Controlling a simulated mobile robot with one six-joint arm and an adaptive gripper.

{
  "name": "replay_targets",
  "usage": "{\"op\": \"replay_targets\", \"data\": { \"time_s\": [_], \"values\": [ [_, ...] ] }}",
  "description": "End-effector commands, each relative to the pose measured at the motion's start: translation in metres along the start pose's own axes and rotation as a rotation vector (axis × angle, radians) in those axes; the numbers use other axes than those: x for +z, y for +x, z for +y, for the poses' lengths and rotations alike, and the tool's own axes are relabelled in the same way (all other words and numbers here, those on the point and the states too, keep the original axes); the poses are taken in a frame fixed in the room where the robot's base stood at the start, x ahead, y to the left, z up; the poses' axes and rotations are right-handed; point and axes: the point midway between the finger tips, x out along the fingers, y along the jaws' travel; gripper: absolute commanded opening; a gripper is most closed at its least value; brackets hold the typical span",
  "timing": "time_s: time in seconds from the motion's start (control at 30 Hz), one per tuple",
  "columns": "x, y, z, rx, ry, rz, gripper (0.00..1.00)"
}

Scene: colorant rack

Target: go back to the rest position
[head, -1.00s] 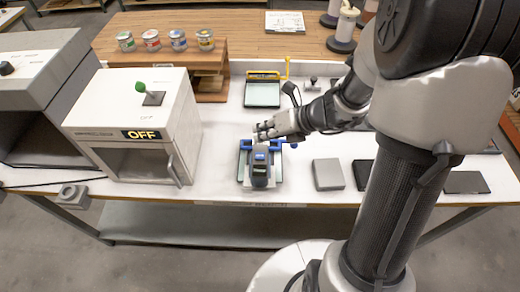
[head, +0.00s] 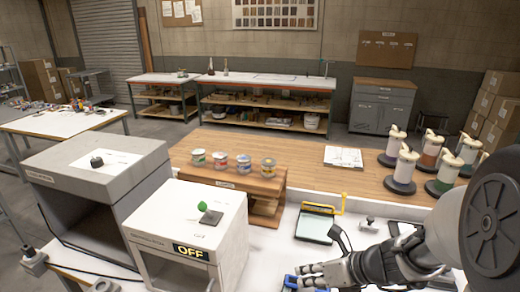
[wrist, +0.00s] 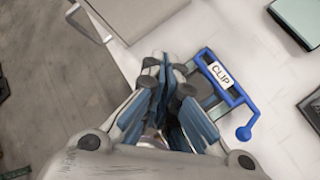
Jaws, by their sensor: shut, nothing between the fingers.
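My gripper (head: 308,276) is at the bottom edge of the head view, at the end of my arm reaching in from the right. In the wrist view my gripper (wrist: 165,62) has its fingers together with nothing held between them. A blue frame labelled CLIP (wrist: 222,76) lies just right of the fingers in the wrist view. Only a blue corner of that frame (head: 290,281) shows in the head view, beside the fingertips. I cannot tell whether the fingers touch it. The tool seen on it earlier is out of the head view.
A white box marked OFF (head: 188,252) stands left of my gripper, with a larger grey cabinet (head: 95,180) beyond. Several paint cans stand on a wooden stand (head: 240,182). A yellow-handled tray (head: 318,224) lies behind my gripper. Several spindle pots (head: 402,172) stand at right.

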Motion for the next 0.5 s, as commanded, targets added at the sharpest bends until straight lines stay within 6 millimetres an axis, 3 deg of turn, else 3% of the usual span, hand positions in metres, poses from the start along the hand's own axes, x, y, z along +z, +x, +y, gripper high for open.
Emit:
{"op": "replay_targets", "data": {
  "time_s": [0.1,0.23,0.33,0.5],
  "values": [
    [-0.004,-0.021,0.048,0.032,-0.47,0.07,0.0],
    [-0.026,-0.048,0.091,0.074,-1.049,0.178,0.0],
    [-0.047,-0.07,0.112,0.108,-1.483,0.274,0.0],
    [-0.081,-0.111,0.124,0.168,-2.156,0.48,0.0]
  ]
}}
